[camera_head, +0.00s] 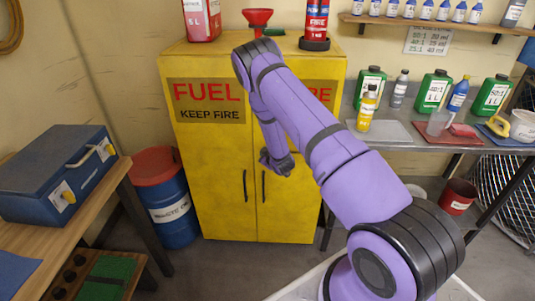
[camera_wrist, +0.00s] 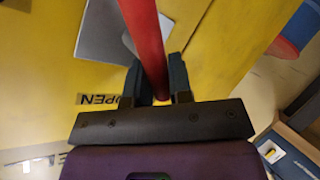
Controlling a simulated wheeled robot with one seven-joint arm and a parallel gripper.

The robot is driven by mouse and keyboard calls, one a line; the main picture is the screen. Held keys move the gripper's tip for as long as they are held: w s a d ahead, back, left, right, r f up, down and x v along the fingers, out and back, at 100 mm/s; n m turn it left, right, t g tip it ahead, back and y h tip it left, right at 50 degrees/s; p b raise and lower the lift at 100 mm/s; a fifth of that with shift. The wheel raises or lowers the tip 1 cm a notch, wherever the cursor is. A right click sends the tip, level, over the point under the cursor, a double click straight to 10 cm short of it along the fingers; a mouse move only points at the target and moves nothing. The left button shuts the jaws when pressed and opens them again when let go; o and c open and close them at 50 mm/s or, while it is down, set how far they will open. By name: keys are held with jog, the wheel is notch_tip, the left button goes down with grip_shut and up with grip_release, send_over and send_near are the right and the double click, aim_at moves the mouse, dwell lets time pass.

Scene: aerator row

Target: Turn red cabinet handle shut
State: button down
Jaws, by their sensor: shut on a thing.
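In the wrist view the red handle (camera_wrist: 145,35) runs as a bar from the top edge down between the two dark fingers of my gripper (camera_wrist: 156,78), which is shut on it. A grey plate (camera_wrist: 103,32) lies behind the handle on the yellow cabinet (camera_wrist: 210,30). The red handle is hidden there by my arm.
Two black door pulls (camera_head: 245,186) sit low on the cabinet front. A blue drum (camera_head: 172,213) with a red top stands left of it. A wooden bench with a blue box (camera_head: 55,175) is at left. A bottle-laden bench (camera_head: 405,143) is at right.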

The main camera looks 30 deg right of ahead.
jog(key=n+h, duration=0.1)
jog(key=f+n+g, duration=0.1)
jog(key=n+g+h, duration=0.1)
jog(key=shift+w+a+f+h, duration=0.15)
jog(key=shift+w+a+h, duration=0.15)
jog(key=shift+a, duration=0.1)
jog(key=shift+f+n+g+h, duration=0.35)
jog(key=shift+n+g+h, duration=0.35)
jog(key=shift+n+g, duration=0.15)
jog(key=shift+d, duration=0.1)
jog(key=c, duration=1)
grip_release()
jog(key=shift+c, duration=0.2)
jog(key=shift+s, duration=0.1)
jog(key=v, duration=1)
jog(key=shift+s+a, duration=0.2)
jog(key=shift+a, duration=0.1)
jog(key=shift+r, duration=0.1)
